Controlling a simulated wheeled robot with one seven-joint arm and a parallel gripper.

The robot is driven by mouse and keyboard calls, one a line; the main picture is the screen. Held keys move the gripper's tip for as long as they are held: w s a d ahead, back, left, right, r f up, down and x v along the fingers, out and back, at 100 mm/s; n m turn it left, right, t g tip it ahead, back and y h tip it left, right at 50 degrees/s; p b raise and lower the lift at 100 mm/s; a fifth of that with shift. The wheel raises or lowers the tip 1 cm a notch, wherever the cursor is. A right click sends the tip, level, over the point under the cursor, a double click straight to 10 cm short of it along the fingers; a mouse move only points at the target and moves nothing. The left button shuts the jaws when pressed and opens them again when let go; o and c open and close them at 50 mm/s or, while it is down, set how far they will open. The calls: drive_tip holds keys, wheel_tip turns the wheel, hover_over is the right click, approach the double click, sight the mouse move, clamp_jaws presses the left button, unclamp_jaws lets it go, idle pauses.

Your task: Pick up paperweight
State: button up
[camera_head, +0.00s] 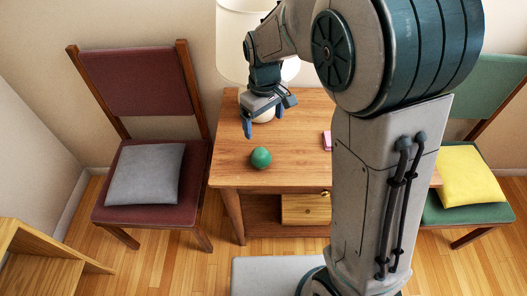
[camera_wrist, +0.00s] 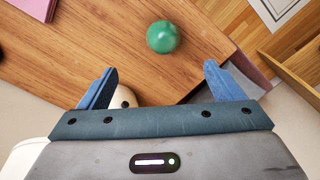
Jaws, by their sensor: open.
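The paperweight looks to be the round, dark green ball (camera_head: 261,158) on the wooden table, near its front left part. In the wrist view the green ball (camera_wrist: 162,37) lies beyond the fingertips, roughly centred between them and apart from both. My gripper (camera_head: 263,122) is above the back left part of the table, behind the ball in the head view.
The wooden table (camera_head: 231,171) has a drawer (camera_head: 306,210) below. A white lamp (camera_head: 230,50) stands at the back, close behind my gripper. A pink item (camera_head: 327,140) lies to the right. A burgundy chair (camera_head: 137,85) with a grey cushion (camera_head: 145,174) stands left.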

sight(261, 151)
drive_tip(key=shift+n, duration=0.4)
drive_tip(key=f, duration=0.5)
drive_tip(key=shift+w, duration=0.25)
drive_tip(key=f, duration=0.2)
drive_tip(key=a+f, duration=0.1)
drive_tip(key=f, duration=0.3)
drive_tip(key=shift+w+a+b, duration=0.35)
drive_tip(key=shift+w, duration=0.05)
drive_tip(key=f, duration=0.4)
drive_tip(key=shift+s+d, duration=0.35)
drive_tip(key=shift+s, duration=0.05)
drive_tip(key=shift+w+a+f, duration=0.1)
drive_tip(key=shift+a+f, duration=0.1)
drive_tip(key=shift+f, duration=0.1)
drive_tip(key=shift+d+r, duration=0.1)
drive_tip(key=shift+c, duration=0.9)
drive_tip(key=c, duration=1)
drive_tip(key=shift+c, duration=0.7)
